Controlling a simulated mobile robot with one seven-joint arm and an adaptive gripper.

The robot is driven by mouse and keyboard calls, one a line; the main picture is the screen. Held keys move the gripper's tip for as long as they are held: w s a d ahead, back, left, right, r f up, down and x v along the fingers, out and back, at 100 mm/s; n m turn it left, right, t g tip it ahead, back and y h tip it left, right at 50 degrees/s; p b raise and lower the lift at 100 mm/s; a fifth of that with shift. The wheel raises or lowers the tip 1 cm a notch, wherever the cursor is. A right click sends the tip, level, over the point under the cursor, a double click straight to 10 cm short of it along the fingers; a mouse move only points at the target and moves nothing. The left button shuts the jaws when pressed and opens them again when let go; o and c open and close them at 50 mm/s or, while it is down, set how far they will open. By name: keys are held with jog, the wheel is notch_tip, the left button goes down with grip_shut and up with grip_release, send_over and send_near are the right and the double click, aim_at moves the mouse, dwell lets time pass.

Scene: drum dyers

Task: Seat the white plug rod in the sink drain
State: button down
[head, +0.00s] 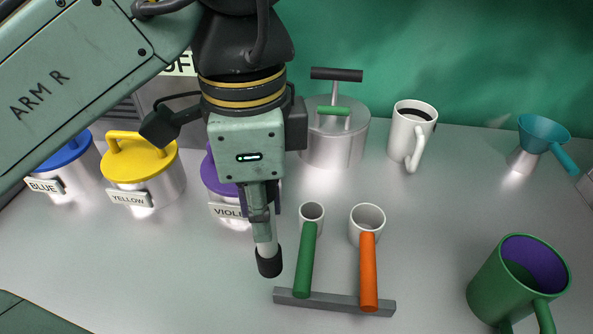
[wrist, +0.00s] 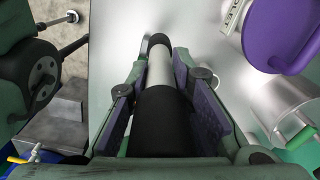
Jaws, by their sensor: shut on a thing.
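My gripper (head: 262,208) points down over the grey worktop and is shut on the white plug rod (head: 265,236). The rod has a black lower end that hangs close above the worktop; I cannot tell if it touches. In the wrist view the rod (wrist: 159,70) lies lengthwise between the purple-padded fingers (wrist: 160,85), with a black section at each end. The sink drain cannot be made out in either view.
The violet-labelled pot (head: 222,190) stands behind my gripper. A grey rack (head: 335,302) with green and orange handled cups is just right of the rod. The yellow pot (head: 140,170), blue pot (head: 75,165), white mug (head: 410,130) and green mug (head: 518,285) stand farther out.

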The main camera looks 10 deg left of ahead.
jog(key=w+f+p, duration=0.2)
jog(key=w, duration=0.5)
jog(key=w+f+p, duration=0.1)
jog(key=w+f, duration=0.2)
jog(key=w, duration=0.5)
jog(key=shift+w+d+p, duration=0.2)
jog(key=shift+d+p, duration=0.2)
jog(key=shift+d, duration=0.05)
jog(key=shift+f, duration=0.2)
jog(key=c, duration=1.4)
grip_release()
jog(key=shift+c, duration=0.2)
